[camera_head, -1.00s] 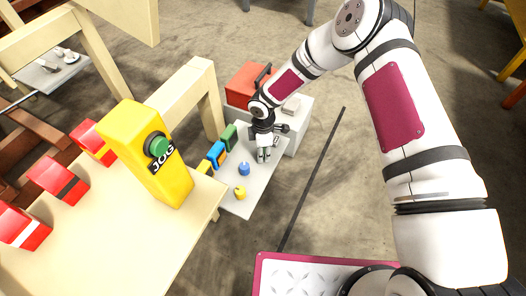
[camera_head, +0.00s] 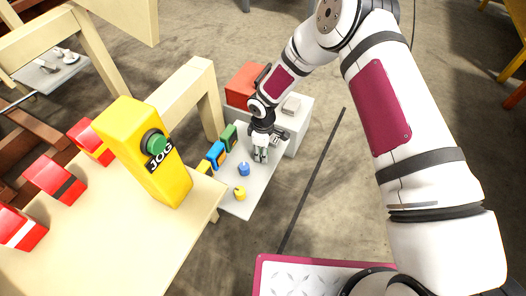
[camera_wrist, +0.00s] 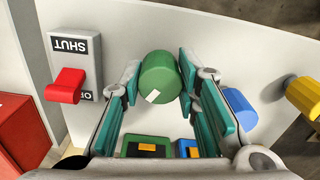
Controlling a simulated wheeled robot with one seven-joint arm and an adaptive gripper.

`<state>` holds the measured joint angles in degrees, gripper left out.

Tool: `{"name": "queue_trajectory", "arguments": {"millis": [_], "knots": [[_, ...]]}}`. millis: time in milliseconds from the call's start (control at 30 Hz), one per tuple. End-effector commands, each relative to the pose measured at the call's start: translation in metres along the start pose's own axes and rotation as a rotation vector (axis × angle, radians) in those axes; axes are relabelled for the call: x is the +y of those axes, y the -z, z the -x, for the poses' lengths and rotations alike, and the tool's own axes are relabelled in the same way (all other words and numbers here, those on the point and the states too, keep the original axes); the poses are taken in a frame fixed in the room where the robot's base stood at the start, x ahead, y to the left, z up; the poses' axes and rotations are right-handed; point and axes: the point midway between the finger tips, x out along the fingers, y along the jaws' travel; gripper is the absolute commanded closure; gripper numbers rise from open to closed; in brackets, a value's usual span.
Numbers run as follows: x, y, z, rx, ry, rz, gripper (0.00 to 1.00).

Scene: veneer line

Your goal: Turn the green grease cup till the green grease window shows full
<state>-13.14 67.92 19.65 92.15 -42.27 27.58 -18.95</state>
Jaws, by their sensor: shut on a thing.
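The green grease cup (camera_wrist: 158,75) is a round green knob with a white mark on its edge, seen in the wrist view. My gripper (camera_wrist: 160,83) is shut on it, with a teal-padded finger on either side. In the head view my gripper (camera_head: 260,155) hides the cup on the grey panel (camera_head: 238,206). The green grease window (camera_wrist: 150,148) has a dark face with a small orange-yellow block, and its lower part is cut off by my gripper. It also shows small in the head view (camera_head: 229,137); its level is unclear there.
A blue cup (camera_wrist: 239,108) and a yellow cup (camera_wrist: 303,95) stand to the right. A blue window (camera_wrist: 187,148) is beside the green one. A red-levered switch (camera_wrist: 66,86) stands at left, near a red box (camera_wrist: 20,132). A yellow JOG post (camera_head: 150,150) stands nearer.

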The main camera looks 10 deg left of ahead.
Motion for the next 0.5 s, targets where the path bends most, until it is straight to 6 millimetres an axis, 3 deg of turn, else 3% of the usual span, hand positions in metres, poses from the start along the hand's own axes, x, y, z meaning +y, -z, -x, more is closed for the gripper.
{"name": "queue_trajectory", "arguments": {"millis": [233, 267, 333, 500], "knots": [[0.0003, -0.0006, -0.0002, -0.001, 0.0, 0.0, 0.99], [0.0003, -0.0005, -0.0001, -0.001, 0.0, 0.0, 0.67], [0.0003, -0.0005, -0.0002, -0.001, 0.0, 0.001, 0.51], [0.0002, -0.0004, -0.0001, -0.001, 0.0, 0.001, 0.51]]}}
